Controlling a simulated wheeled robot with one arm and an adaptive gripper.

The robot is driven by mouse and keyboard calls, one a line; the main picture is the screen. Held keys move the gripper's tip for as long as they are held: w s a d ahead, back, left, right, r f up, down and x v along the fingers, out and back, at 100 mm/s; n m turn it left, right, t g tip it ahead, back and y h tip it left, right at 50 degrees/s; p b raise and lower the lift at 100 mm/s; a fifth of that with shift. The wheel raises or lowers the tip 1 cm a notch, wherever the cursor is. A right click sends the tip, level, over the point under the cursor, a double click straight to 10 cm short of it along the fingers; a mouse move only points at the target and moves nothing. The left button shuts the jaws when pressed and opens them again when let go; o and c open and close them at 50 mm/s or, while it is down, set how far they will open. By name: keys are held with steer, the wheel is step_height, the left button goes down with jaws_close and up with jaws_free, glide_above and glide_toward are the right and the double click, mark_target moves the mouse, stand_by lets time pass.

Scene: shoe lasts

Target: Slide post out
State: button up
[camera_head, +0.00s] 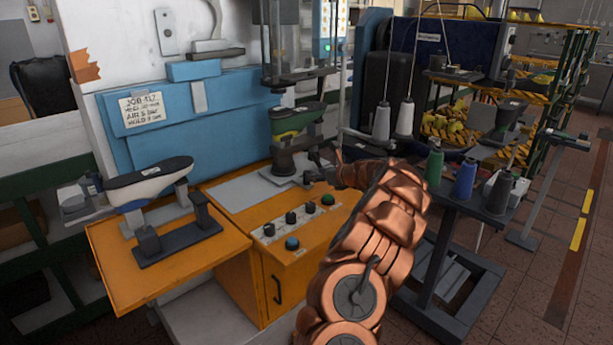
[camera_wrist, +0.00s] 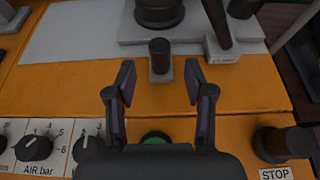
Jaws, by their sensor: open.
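A dark post (camera_head: 284,158) stands on a grey plate on the orange machine table and bears a green-and-black shoe last (camera_head: 296,120). The post's lower part shows at the top of the wrist view (camera_wrist: 158,10). A short dark knob (camera_wrist: 160,55) stands upright on a grey tab at the plate's front edge. My gripper (camera_wrist: 159,70) is open and empty, with one finger on each side of the knob in the picture. I see gaps on both sides and cannot tell how far down the fingers reach. In the head view my arm partly hides this area.
Control knobs (camera_head: 291,217) and a green button (camera_wrist: 156,138) lie at the front of the orange table (camera_head: 235,192). A dark lever (camera_wrist: 215,22) rises right of the knob.

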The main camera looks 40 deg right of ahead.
mark_target(306, 184)
steer(key=shift+p+x, duration=0.3)
steer(key=shift+x, duration=2.75)
steer(key=shift+c, duration=0.4)
jaws_close()
